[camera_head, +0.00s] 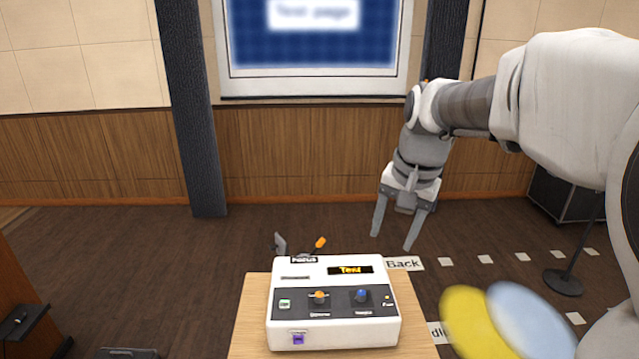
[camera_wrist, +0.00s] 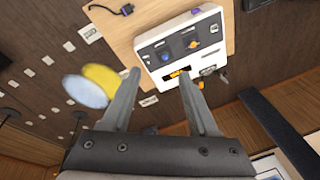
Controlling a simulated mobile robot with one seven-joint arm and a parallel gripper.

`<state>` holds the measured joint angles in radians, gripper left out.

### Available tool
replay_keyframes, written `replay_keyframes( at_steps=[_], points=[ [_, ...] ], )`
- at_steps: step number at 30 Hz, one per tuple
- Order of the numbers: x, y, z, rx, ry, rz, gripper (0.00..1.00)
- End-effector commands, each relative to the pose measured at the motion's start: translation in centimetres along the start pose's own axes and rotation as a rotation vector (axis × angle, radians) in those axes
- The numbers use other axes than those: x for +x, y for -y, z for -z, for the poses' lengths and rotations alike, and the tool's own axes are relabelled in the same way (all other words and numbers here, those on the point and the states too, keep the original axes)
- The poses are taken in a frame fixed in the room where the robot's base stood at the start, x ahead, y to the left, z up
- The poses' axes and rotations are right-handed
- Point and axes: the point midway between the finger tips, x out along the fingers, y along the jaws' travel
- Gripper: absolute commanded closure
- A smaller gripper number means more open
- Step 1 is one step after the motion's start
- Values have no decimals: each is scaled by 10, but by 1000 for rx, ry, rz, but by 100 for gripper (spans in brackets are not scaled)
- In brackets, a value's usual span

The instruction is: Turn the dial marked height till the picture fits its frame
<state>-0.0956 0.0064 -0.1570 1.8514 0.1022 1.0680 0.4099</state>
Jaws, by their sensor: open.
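A white control box (camera_head: 334,333) stands on a small wooden table. Its dark panel carries an orange dial (camera_head: 319,295) and a blue dial (camera_head: 361,295); the labels under them are too small to read. Both dials also show in the wrist view, the blue (camera_wrist: 165,56) left of the orange (camera_wrist: 188,44). The picture (camera_head: 312,40) on the wall screen is blue, blurred and cut off at the top of the view; its white frame (camera_head: 312,84) shows below and beside it. My gripper (camera_head: 392,241) is open and empty, above and behind the box's right side, touching nothing.
An orange-tipped lever (camera_head: 320,243) and a grey piece stick up behind the box. A display (camera_head: 350,269) and a purple part (camera_head: 298,338) are on the box. Yellow (camera_head: 468,320) and pale blue (camera_head: 530,318) discs lie right of the table. A stand (camera_head: 563,282) is farther right.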

Motion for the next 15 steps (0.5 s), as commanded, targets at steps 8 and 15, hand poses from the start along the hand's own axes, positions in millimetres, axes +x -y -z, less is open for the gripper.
replay_keyframes(
  at_steps=[8,15],
  points=[
    [61,31,63,190,78,-81,40],
    [121,50,97,319,113,-161,40]
  ],
)
